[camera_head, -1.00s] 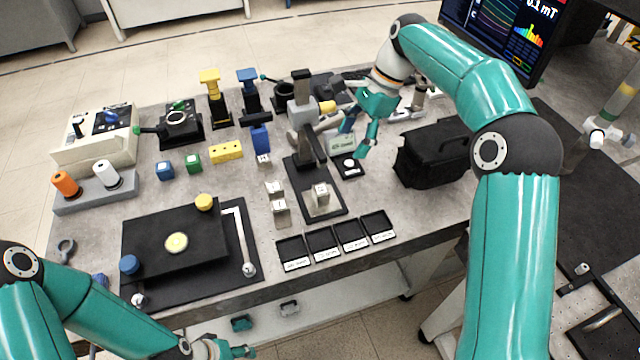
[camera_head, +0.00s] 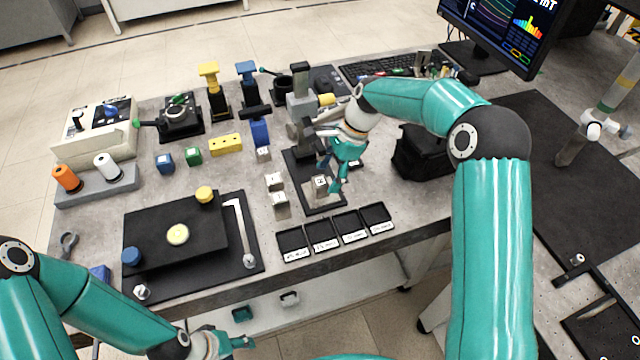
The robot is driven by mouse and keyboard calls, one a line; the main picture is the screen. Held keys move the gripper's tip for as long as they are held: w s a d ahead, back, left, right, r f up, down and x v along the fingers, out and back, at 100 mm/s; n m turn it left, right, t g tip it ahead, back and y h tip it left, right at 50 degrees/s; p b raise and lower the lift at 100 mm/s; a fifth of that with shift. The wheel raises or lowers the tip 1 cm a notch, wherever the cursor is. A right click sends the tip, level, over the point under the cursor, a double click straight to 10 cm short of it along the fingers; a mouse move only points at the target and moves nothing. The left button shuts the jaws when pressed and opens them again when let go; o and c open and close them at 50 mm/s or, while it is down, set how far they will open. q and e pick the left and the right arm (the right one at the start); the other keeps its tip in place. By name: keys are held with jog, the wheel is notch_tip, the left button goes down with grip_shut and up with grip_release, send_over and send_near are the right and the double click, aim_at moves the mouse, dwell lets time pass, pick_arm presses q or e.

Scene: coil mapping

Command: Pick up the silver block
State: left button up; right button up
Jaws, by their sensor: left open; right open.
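Several small silver blocks are in view. One silver block (camera_head: 320,184) sits on the black base of the microscope-like stand (camera_head: 303,155). Two more, a silver block (camera_head: 275,181) and a silver block (camera_head: 280,203), lie on the bench just left of that base. Another silver block (camera_head: 263,154) lies by the blue block (camera_head: 260,132). My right gripper (camera_head: 333,180) is open, with its fingers pointing down close to the right of the block on the stand; contact cannot be told. My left gripper (camera_head: 240,343) is open and empty, low in front of the bench.
Several black labelled trays (camera_head: 326,246) line the bench's front edge. A black platform (camera_head: 175,240) with yellow and blue knobs is at left. A black bag (camera_head: 415,160) is right of my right gripper. A monitor (camera_head: 510,35) stands at the back right.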

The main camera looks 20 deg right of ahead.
jog(key=shift+x, duration=1.3)
grip_shut()
jog(key=shift+r, duration=0.1)
